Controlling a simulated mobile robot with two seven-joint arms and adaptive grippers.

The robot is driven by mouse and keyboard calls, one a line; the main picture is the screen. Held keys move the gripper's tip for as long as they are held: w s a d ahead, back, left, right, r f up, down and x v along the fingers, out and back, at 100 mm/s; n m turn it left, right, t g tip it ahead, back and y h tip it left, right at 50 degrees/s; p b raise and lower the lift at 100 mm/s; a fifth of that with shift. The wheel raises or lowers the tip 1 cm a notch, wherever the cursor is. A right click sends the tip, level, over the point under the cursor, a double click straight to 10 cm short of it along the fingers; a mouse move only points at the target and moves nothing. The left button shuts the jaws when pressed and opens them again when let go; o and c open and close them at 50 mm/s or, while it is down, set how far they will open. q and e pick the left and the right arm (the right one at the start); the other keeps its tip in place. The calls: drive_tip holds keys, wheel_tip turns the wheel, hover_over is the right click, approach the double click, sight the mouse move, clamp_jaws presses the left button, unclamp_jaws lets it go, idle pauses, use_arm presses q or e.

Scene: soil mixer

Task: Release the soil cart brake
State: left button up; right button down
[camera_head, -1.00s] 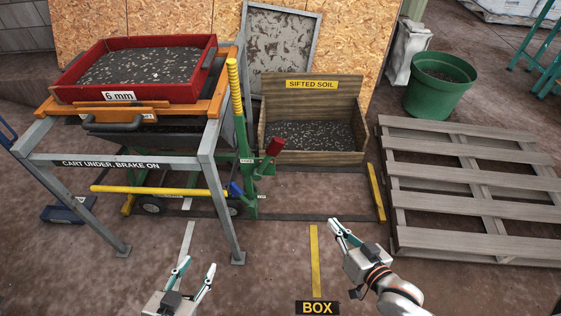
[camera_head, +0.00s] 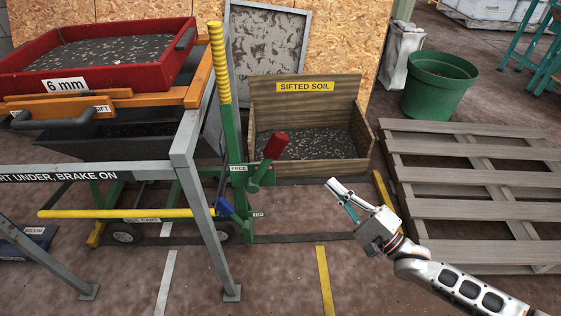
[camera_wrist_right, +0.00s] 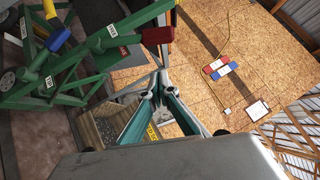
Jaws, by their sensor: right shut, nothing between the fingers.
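The green soil cart (camera_head: 190,221) stands under the grey frame. A green lever with a red grip (camera_head: 275,146) rises from the cart's right end, tilted up to the right, near a "FREE" label (camera_head: 238,169). A blue piece (camera_head: 223,207) sits lower on the same end. My right gripper (camera_head: 337,190) is right of the red grip, apart from it, shut and empty. The right wrist view shows the gripper's closed fingers (camera_wrist_right: 157,88), with the red grip (camera_wrist_right: 157,35) beyond and above them. My left gripper is not in view.
The grey frame (camera_head: 187,160) carries a red "6 mm" sieve box (camera_head: 187,72). A yellow-topped green handle (camera_head: 220,65) stands upright beside it. The wooden sifted soil box (camera_head: 368,150) is behind the red grip. A pallet (camera_head: 450,155) lies right. Floor in front is clear.

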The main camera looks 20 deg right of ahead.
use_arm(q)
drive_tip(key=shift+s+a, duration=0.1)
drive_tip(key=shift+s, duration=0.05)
use_arm(e)
drive_tip(key=shift+w+d+m+y, duration=0.25)
drive_tip(key=shift+w+m+y, duration=0.05)
drive_tip(key=shift+w+m, duration=0.1)
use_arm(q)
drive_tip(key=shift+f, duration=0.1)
use_arm(e)
drive_tip(key=shift+w+a, duration=0.1)
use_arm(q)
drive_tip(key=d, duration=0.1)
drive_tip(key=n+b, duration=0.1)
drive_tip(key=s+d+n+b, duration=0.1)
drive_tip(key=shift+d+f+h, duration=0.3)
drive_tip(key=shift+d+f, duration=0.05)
use_arm(e)
drive_tip(key=s+a+r+x, duration=0.1)
drive_tip(key=a+x, duration=0.1)
drive_tip(key=x, duration=1)
drive_tip(key=shift+a, duration=0.15)
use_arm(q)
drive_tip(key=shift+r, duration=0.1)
use_arm(e)
drive_tip(key=shift+r, duration=0.15)
